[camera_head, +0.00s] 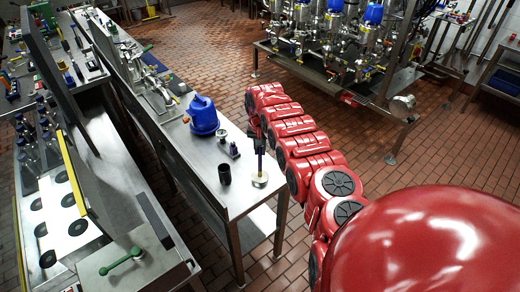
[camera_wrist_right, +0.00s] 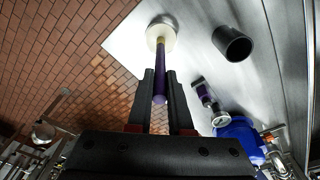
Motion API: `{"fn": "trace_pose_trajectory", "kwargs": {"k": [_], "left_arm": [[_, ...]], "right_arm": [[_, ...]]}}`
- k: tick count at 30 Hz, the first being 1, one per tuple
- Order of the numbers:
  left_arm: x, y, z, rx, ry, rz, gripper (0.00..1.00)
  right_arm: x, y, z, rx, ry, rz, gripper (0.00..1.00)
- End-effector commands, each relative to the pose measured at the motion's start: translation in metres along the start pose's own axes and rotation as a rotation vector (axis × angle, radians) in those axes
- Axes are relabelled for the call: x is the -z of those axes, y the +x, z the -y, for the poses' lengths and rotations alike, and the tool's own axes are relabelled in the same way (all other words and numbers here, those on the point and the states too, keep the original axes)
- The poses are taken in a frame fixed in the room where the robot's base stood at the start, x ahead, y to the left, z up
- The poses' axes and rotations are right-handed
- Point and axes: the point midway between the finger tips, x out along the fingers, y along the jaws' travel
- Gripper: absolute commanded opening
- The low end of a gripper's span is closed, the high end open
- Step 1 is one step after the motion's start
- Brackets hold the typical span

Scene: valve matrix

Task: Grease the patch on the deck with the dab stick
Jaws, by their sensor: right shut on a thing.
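My right gripper (camera_head: 259,148) is over the front right corner of the steel deck (camera_head: 205,165), pointing down. In the right wrist view its two black fingers (camera_wrist_right: 160,82) are shut on the dab stick, a purple rod (camera_wrist_right: 160,92) with a brass-coloured far end. A pale round patch (camera_head: 260,181) lies on the deck below; it also shows in the right wrist view (camera_wrist_right: 163,30). The stick's far end overlaps the patch there. I cannot tell whether it touches. My left gripper is not in view.
A black cup (camera_head: 224,174) stands left of the patch. A small dark purple item (camera_head: 234,151), a round metal fitting (camera_head: 222,134) and a blue housing (camera_head: 203,115) stand farther back on the deck. The deck's right edge is close to the patch, with brick floor beyond.

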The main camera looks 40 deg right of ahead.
Motion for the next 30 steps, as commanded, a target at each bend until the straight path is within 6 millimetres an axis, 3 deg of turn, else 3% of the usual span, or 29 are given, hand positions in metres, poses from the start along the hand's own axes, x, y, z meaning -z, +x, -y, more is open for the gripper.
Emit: {"fn": "trace_pose_trajectory", "kwargs": {"k": [8, 30], "left_arm": [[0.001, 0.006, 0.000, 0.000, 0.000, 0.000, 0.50], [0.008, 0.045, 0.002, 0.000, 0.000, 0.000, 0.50]], "right_arm": [[0.000, -0.006, 0.000, -0.001, 0.000, 0.003, 0.00], [0.009, -0.069, 0.000, 0.000, 0.000, -0.002, 0.00]]}}
